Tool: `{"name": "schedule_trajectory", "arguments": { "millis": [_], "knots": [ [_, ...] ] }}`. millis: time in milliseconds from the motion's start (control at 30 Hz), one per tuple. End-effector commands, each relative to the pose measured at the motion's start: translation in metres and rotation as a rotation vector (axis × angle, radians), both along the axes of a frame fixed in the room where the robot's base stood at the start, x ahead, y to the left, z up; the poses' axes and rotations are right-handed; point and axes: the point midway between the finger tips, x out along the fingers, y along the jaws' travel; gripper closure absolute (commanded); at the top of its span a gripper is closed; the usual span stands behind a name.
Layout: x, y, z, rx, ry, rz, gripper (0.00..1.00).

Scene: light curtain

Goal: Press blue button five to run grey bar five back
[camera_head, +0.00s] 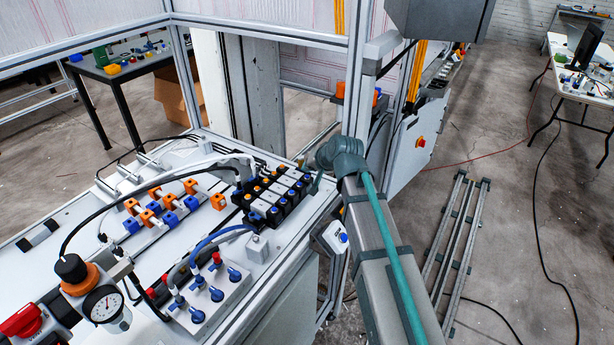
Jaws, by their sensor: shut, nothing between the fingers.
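A black and white valve block (272,194) sits on the pale machine deck, with orange and blue buttons in rows along it. The blue buttons (275,212) are small, and I cannot read any numbers. My gripper (316,184) is small and dark in this view, just off the right far end of the valve block. It looks shut and empty. I cannot tell whether its tip touches a button. The grey bars (117,178) seem to lie at the deck's back left. I cannot tell which is bar five or how far out it stands.
Orange and blue fittings (150,215) stand left of the valve block. A plate with several blue knobs (207,300) and a pressure gauge (104,304) are at the front. An aluminium frame post (357,80) rises close behind my gripper. A small white box (333,238) hangs below the deck edge.

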Motion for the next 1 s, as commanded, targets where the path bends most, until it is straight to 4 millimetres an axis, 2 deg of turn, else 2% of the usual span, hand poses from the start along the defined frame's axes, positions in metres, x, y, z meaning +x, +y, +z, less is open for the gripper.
{"name": "schedule_trajectory", "arguments": {
  "millis": [1000],
  "knots": [
    [0.0001, 0.0000, -0.0088, 0.000, 0.000, 0.000, 1.00]
  ]
}}
